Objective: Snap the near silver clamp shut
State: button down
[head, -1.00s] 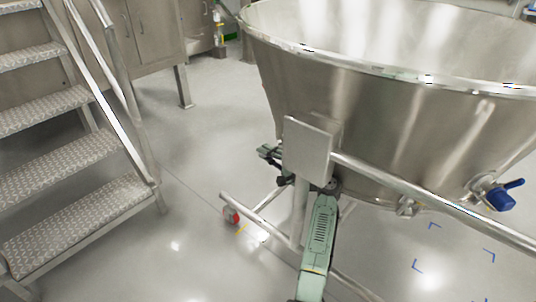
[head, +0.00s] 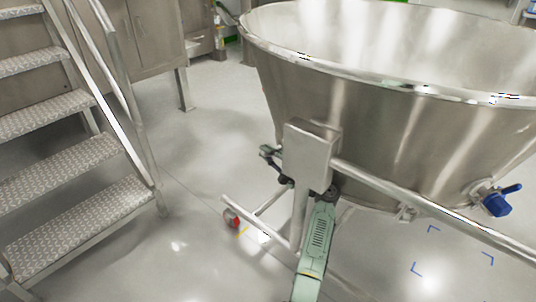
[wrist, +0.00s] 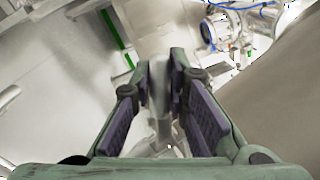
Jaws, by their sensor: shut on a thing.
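My gripper (head: 267,153) shows small in the head view, just left of the steel post plate of the big bowl; the plate and post hide part of my arm. In the wrist view, the purple-padded fingers (wrist: 159,78) are closed in on a narrow silver-grey piece. It looks like the lever of the silver clamp (wrist: 158,95), though it is blurred and its lower end is partly hidden. I cannot tell how far the clamp is closed. The clamp cannot be made out in the head view.
The large steel bowl (head: 370,120) on its wheeled frame fills the right, with a frame tube (head: 440,212) and a blue-handled valve (head: 497,203). A red-hubbed caster (head: 231,217) stands low. Metal steps (head: 60,165) rise at left. The floor between is clear.

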jog(key=shift+d, duration=0.1)
jog(key=c, duration=1.6)
grip_release()
jog(key=shift+o, duration=0.2)
